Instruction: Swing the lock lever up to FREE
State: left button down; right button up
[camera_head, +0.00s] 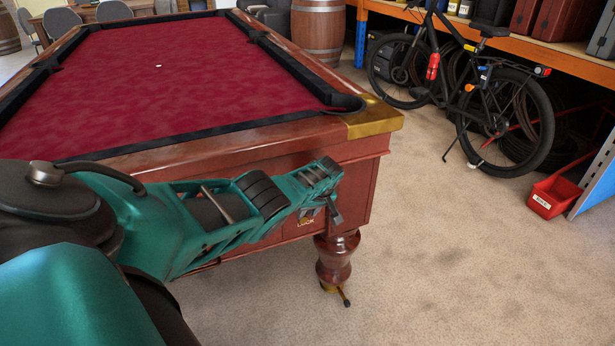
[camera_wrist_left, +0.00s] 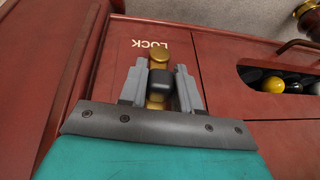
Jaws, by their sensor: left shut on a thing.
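The lock lever (camera_wrist_left: 159,80) shows in the left wrist view as a brass piece with a black grip, on the red-brown wooden side panel of the pool table. The word LOCK (camera_wrist_left: 150,44) is printed beside its brass end; in the head view the LOCK label (camera_head: 306,224) shows just below my gripper. No FREE mark is visible. My left gripper (camera_head: 328,200) reaches in from the left to the table's end. In the left wrist view its fingers (camera_wrist_left: 161,76) stand on either side of the black grip, shut on it. My right gripper is not in view.
The pool table (camera_head: 350,150) has a brass corner and a turned leg (camera_head: 335,260) near my gripper. An opening with several balls (camera_wrist_left: 285,84) lies beside the lever panel. Right of the table is open floor (camera_head: 440,260), with a bicycle (camera_head: 470,90) and red bin (camera_head: 553,197) beyond.

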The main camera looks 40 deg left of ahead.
pick_arm(q)
jog(key=c, duration=0.9)
grip_release()
jog(key=p+v, duration=1)
jog(key=v, duration=0.3)
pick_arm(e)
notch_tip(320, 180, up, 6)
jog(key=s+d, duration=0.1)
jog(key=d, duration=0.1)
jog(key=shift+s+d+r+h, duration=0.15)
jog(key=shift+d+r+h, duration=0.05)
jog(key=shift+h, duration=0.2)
